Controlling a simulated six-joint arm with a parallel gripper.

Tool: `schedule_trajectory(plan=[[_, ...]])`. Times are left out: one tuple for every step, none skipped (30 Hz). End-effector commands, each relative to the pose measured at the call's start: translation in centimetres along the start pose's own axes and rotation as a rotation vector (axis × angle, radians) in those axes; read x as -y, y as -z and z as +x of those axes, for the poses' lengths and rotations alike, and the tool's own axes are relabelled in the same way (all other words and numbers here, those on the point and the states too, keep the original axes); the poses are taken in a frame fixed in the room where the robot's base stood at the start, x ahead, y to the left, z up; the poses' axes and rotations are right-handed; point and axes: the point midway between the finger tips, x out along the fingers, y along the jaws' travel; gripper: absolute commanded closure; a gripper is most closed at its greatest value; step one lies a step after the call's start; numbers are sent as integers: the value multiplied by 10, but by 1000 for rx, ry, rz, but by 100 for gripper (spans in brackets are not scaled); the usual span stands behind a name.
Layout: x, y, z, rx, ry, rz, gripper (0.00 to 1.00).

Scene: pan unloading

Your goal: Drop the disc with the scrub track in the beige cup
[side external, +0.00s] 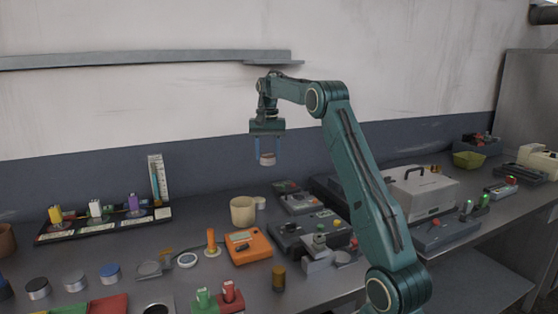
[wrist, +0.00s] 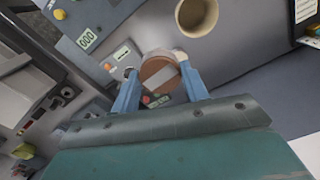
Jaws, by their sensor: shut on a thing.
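My gripper (side external: 267,155) is raised above the bench and shut on a round disc (side external: 267,160). In the wrist view the disc (wrist: 160,75) shows a brown top with a pale band across it, held between the two blue fingers of my gripper (wrist: 158,85). The beige cup (side external: 243,210) stands upright on the bench, below and slightly left of my gripper in the side view. In the wrist view the cup (wrist: 196,14) is above the disc, its opening facing the camera and partly cut off by the frame edge. The disc is apart from the cup.
An orange device (side external: 247,246) stands in front of the cup, and dark instruments (side external: 308,232) lie to its right. A rack with coloured items (side external: 105,223) is at the left. A shelf (side external: 150,58) runs along the wall.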

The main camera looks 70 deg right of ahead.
Motion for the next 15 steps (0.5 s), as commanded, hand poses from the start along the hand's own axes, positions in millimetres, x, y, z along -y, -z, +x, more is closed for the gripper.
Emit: schedule_trajectory(plan=[[8,-1,1,-1,0,-3,82],[13,-1,2,-1,0,-5,82],[20,-2,4,0,0,-5,82],[26,-3,6,0,0,-5,82],[32,-4,7,0,0,-6,82],[40,-5,9,-1,0,-6,82],[45,-6,10,0,0,-5,82],[51,-7,12,0,0,-6,82],[58,-8,13,-1,0,-5,82],[62,-9,14,-1,0,-4,82],[66,-10,15,-1,0,-4,82],[71,-11,16,-1,0,-4,82],[73,-12,17,-1,1,-3,82],[75,-12,17,-1,1,-2,82],[76,-12,18,-1,1,-1,82]])
